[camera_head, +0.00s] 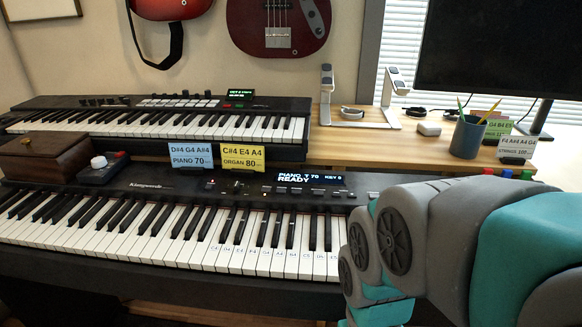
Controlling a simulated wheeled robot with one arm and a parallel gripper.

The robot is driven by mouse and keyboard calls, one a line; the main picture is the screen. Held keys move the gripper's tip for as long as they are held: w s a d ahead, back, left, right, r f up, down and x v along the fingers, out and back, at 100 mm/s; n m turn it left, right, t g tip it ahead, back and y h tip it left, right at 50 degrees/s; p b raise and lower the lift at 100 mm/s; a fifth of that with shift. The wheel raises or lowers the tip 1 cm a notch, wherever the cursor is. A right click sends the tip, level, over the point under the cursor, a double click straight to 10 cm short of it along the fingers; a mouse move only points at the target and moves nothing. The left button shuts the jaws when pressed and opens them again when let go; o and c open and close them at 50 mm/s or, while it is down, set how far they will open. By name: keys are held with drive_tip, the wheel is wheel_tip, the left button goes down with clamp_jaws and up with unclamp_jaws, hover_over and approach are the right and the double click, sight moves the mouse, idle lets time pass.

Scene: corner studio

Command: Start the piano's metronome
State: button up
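The piano, the lower keyboard (150,187), spans the front of the desk. Its small lit display (310,179) reads roughly "PIANO T 70 KEY 5" with "READY" below. A row of small buttons (308,191) lies under the display; their labels are too small to read, so I cannot tell which is the metronome's. My arm enters from the right and covers the piano's right end. My gripper's fingertips do not show; the arm runs down past the bottom edge.
A second keyboard (150,125) stands behind. A blue card (191,155) and a yellow card (237,158) stand between them. A wooden box (45,158) and a small device with a white knob (99,163) sit left. A pencil cup (467,137) and monitor (500,50) are at back right.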

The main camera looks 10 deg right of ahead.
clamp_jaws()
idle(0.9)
